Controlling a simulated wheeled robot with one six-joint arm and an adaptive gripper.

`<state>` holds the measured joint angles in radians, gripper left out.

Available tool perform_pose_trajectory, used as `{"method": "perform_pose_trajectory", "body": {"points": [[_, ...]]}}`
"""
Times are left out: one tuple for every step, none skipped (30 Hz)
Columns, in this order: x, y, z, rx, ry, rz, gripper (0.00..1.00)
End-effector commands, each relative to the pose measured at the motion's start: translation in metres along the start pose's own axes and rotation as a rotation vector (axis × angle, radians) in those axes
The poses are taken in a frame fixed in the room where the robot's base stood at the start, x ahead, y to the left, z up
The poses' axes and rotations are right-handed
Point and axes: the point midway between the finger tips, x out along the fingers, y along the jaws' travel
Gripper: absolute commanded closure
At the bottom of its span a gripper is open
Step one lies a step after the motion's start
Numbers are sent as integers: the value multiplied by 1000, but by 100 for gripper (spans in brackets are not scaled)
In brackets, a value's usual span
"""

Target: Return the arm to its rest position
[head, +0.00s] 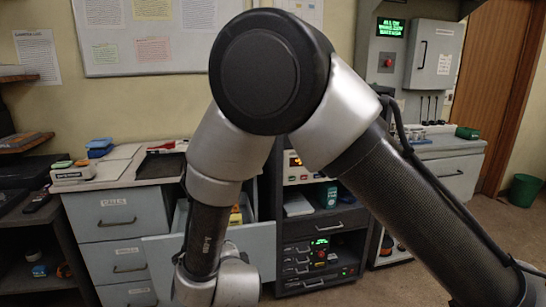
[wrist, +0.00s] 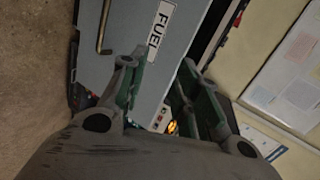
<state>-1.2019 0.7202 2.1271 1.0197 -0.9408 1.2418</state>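My arm (head: 265,75) fills the middle of the head view, bent at a high elbow with its forearm hanging down in front of the cabinets. My gripper is hidden in the head view. In the wrist view my gripper (wrist: 160,88) has its two green-padded fingers spread apart, with nothing held between them. Beyond the fingertips is a grey panel (wrist: 130,45) with a white FUEL label (wrist: 162,30) and a brass handle (wrist: 104,28). I cannot tell whether the fingers touch it.
An open drawer (head: 160,258) juts out from the grey cabinet (head: 112,225) behind my forearm. A dark equipment rack (head: 330,220) stands to its right. Wall boxes (head: 432,55) hang at the back right. A green bin (head: 523,190) stands on open floor at the right.

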Motion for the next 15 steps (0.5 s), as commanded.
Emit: {"method": "perform_pose_trajectory", "body": {"points": [[2,-17,-11,-7,-13,18,68],[3,-26,-18,-18,-26,34,68],[4,-39,-28,-38,-45,55,68],[3,-50,-37,-56,-62,71,68],[2,-62,-48,-77,-80,85,68],[-2,-78,-64,-112,-107,107,68],[-6,-90,-78,-142,-128,120,68],[-11,-101,-92,-175,-149,135,68],[-20,-115,-112,-225,-178,152,68],[-29,-124,-128,-264,-197,164,68],[-38,-132,-144,-305,-216,175,68],[-52,-140,-165,-361,-238,190,68],[-64,-146,-182,-405,-253,200,68],[-77,-150,-198,-451,-267,212,68],[-96,-154,-220,-514,-284,228,68]]}}
